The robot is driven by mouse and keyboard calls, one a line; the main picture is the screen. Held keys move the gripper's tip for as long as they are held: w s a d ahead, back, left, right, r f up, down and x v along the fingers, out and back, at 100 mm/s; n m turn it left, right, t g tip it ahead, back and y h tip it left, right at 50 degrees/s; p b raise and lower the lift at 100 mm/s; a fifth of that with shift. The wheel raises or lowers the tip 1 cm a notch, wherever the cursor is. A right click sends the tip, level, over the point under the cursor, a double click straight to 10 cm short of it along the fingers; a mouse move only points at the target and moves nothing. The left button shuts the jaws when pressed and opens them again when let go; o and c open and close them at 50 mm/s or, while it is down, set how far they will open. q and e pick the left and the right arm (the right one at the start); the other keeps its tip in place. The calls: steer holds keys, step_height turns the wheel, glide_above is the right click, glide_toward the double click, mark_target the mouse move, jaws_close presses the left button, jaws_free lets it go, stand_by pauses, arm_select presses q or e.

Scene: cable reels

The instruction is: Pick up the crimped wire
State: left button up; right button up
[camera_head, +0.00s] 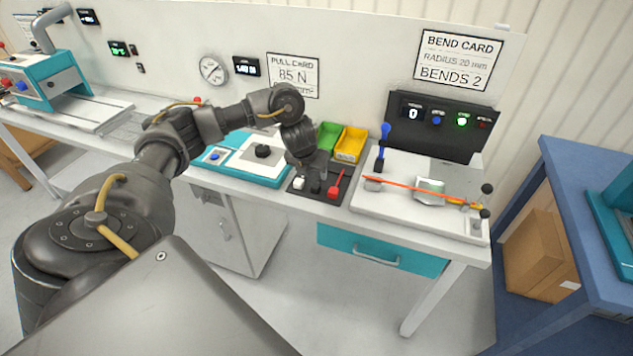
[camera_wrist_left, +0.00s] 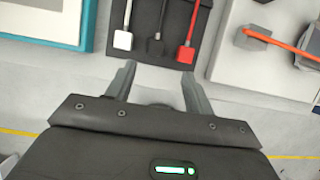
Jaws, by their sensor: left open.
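A thin orange-red wire (camera_head: 402,187) lies across the white bend fixture (camera_head: 390,209), with a grey block at its left end and yellow-orange near its right end. It also shows at the upper right of the left wrist view (camera_wrist_left: 285,47), where its far end is cut off. I cannot make out the crimp. My left gripper (camera_head: 317,178) is over the dark tray, left of the wire and apart from it. In the left wrist view its two fingers (camera_wrist_left: 158,80) are spread with nothing between them. My right gripper is not in view.
The dark tray (camera_wrist_left: 147,15) holds white, black and red-ended pieces. Green (camera_head: 328,137) and yellow (camera_head: 350,144) bins stand behind it. A blue-handled lever (camera_head: 383,148) rises at the fixture's left. A teal-edged pull station (camera_head: 240,165) is left of the tray.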

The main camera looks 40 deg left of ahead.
arm_select(q)
steer(key=a, duration=0.1)
steer(key=b, duration=0.3)
glide_above(316, 185)
steer(key=s, duration=0.2)
steer(key=f, duration=0.4)
steer(key=shift+s+d+f, duration=0.2)
steer(key=shift+f, duration=0.05)
steer(key=shift+x, duration=2.7)
steer(key=shift+d, duration=0.15)
steer(key=shift+c, duration=0.2)
steer(key=c, duration=1)
steer(key=shift+c, duration=0.2)
steer(key=shift+r, duration=0.1)
